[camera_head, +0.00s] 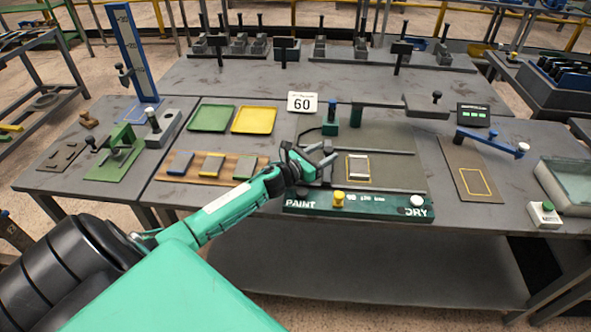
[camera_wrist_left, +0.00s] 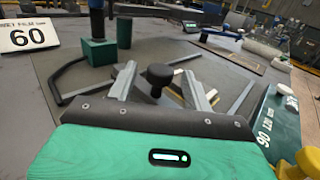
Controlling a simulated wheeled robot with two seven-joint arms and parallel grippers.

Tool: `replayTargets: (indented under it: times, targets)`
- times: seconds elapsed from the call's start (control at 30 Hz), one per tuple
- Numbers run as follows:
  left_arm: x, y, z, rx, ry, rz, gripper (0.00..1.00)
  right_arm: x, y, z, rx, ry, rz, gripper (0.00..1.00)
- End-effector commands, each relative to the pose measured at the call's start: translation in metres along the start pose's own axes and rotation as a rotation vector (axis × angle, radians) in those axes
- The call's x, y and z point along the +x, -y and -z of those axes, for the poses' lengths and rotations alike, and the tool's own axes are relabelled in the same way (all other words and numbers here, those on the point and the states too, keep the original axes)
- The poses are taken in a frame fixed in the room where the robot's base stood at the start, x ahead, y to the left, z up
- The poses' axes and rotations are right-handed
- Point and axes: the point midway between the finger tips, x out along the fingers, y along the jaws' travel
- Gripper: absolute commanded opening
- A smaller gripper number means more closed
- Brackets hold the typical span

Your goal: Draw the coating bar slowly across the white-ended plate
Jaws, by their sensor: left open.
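The white-ended plate (camera_head: 358,167) lies flat inside a yellow outline on the grey bed of the coating station, just right of my left gripper in the head view. My left gripper (camera_head: 325,158) is open over the left part of that bed. In the left wrist view, a black round knob (camera_wrist_left: 159,74) on a short stem stands between the spread fingers of the gripper (camera_wrist_left: 160,68), with a gap on each side. It looks like the coating bar's handle; the bar itself is mostly hidden. My right gripper is out of view.
A green front panel (camera_head: 370,205) with a yellow knob (camera_head: 338,198) and a white knob edges the bed. A green block with a blue-topped post (camera_head: 330,120) stands behind. A "60" sign (camera_head: 302,103), trays and a wooden rack (camera_head: 161,171) of plates lie left.

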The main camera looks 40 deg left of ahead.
Motion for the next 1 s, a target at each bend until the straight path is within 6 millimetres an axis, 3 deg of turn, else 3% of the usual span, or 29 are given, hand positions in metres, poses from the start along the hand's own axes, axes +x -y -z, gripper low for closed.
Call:
replayTargets:
  times: [1.0]
  targets:
    - [-0.069, 0.000, 0.002, -0.001, -0.001, 0.001, 0.51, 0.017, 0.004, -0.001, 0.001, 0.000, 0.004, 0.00]
